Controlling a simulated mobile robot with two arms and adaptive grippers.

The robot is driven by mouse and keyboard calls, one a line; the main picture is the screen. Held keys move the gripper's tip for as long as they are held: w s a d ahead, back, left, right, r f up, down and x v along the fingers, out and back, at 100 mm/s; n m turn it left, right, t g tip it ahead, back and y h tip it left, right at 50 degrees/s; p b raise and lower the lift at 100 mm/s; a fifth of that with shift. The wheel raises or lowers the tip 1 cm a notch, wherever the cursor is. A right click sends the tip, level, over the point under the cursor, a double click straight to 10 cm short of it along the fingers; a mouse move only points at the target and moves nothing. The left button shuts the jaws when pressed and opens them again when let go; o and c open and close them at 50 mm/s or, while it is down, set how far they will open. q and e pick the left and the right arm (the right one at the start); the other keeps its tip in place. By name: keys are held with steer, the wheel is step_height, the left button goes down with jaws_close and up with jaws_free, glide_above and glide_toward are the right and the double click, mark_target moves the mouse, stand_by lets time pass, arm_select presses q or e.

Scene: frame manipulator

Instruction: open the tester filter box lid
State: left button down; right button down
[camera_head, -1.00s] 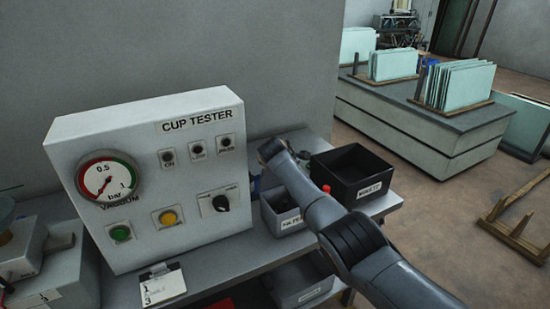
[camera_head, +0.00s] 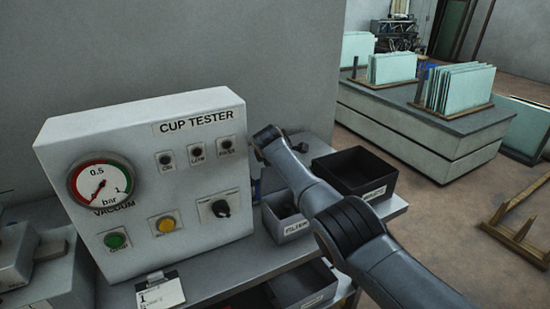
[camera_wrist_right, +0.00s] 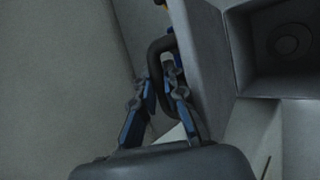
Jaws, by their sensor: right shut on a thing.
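The cup tester (camera_head: 140,180) is a pale grey box with a gauge, buttons and a knob, on the bench in the head view. My right arm reaches to its right side, where a bit of blue gripper (camera_head: 256,188) shows; the fingers are mostly hidden there. In the right wrist view my right gripper (camera_wrist_right: 161,82) has its blue fingers closed on a dark bent handle (camera_wrist_right: 158,50) by a grey panel (camera_wrist_right: 203,65). I cannot clearly tell the filter box lid from the tester's side. My left gripper is not in view.
A grey bin labelled filter (camera_head: 285,222) and a black bin (camera_head: 356,175) stand on the bench right of the tester, close to my right arm. A clipboard (camera_head: 160,293) lies in front. An open bin (camera_head: 302,287) sits below. A counter (camera_head: 420,130) with glass sheets stands behind.

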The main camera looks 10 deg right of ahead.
steer(key=shift+w+a+r+t, duration=0.25)
steer(key=shift+w+r+t, duration=0.05)
steer(key=shift+r, duration=0.3)
steer(key=c, duration=1.7)
jaws_free()
steer(key=shift+o, duration=0.2)
steer(key=shift+f, duration=0.15)
steer(key=shift+s+f, duration=0.1)
steer(key=shift+f, duration=0.15)
